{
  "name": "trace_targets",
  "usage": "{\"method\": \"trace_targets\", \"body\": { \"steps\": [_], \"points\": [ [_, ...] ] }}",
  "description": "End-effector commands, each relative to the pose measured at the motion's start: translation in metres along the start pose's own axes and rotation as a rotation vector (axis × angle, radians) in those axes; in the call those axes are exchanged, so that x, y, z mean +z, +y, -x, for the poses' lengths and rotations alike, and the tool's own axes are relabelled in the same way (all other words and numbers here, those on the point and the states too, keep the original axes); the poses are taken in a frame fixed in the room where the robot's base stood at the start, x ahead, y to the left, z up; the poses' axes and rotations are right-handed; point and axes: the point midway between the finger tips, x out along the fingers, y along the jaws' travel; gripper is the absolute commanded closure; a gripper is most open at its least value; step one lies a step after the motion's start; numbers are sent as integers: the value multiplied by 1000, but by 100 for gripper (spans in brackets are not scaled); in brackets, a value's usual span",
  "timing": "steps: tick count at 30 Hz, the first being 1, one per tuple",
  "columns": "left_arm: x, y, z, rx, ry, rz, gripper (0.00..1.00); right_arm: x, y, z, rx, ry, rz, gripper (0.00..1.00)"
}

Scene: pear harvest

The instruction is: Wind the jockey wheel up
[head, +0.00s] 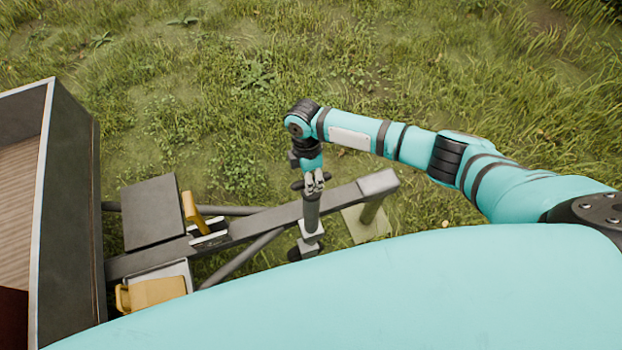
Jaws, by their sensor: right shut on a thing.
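The jockey wheel (311,216) is a grey upright tube clamped to the side of the trailer drawbar. Its dark wheel (294,254) shows only partly, low beside the bracket. My right gripper (314,182) points down over the top of the tube and is shut on the dark winding handle (298,185) there. The fingers hide much of the handle. My left gripper is not in view.
The grey drawbar (265,222) runs from the trailer box (70,200) at the left to a square end, where a post stands on a pale board (362,225). A dark box lid (152,212) and yellow parts (157,293) sit near the trailer. Grass lies open behind.

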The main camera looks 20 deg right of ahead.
Motion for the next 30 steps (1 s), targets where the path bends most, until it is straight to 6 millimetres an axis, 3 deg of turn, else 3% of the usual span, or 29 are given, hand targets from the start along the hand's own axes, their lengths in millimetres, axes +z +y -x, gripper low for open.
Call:
{"method": "trace_targets", "body": {
  "steps": [6,7,12,23,30],
  "points": [
    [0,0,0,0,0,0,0,-2,-3,-1,-7,3,6,100],
    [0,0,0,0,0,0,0,-2,-3,-1,-7,3,6,75],
    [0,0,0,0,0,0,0,-1,-2,0,-5,1,3,53],
    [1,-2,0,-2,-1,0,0,0,0,6,-1,1,1,53],
    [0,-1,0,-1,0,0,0,0,0,49,2,1,1,53]
  ]
}}
